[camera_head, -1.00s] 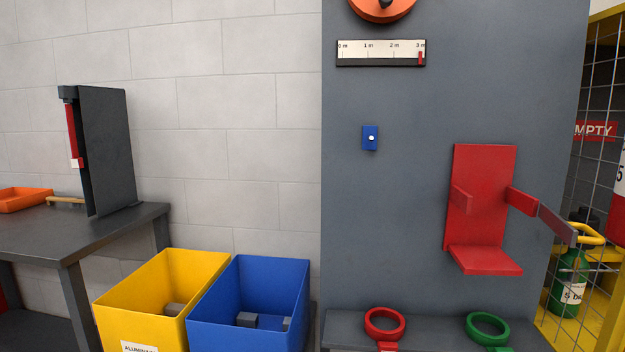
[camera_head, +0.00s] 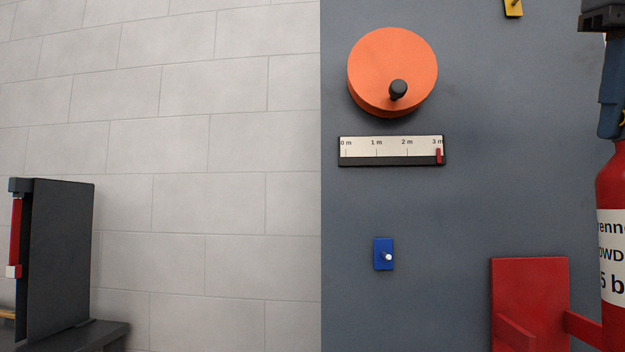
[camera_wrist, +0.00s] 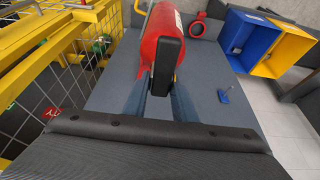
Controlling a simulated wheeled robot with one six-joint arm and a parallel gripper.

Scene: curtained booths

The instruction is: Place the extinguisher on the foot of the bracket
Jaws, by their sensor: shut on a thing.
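The red extinguisher (camera_head: 612,190) with a white label hangs upright at the right edge of the head view, partly cut off. My gripper (camera_head: 611,110) is shut on its top end. In the wrist view the extinguisher (camera_wrist: 180,35) lies beyond my gripper (camera_wrist: 162,95), with a black part of its top between the fingers. The red bracket (camera_head: 530,290) is on the grey panel, left of the extinguisher in the head view. Its lower part and its foot are below the frame. The gap in depth between extinguisher and bracket is unclear.
On the panel (camera_head: 460,215) are an orange disc (camera_head: 385,65), a scale (camera_head: 390,150) and a blue switch (camera_head: 383,254). A dark upright case (camera_head: 62,260) stands far left. The wrist view shows a yellow cage (camera_wrist: 65,25), a blue bin (camera_wrist: 228,32) and a yellow bin (camera_wrist: 285,50).

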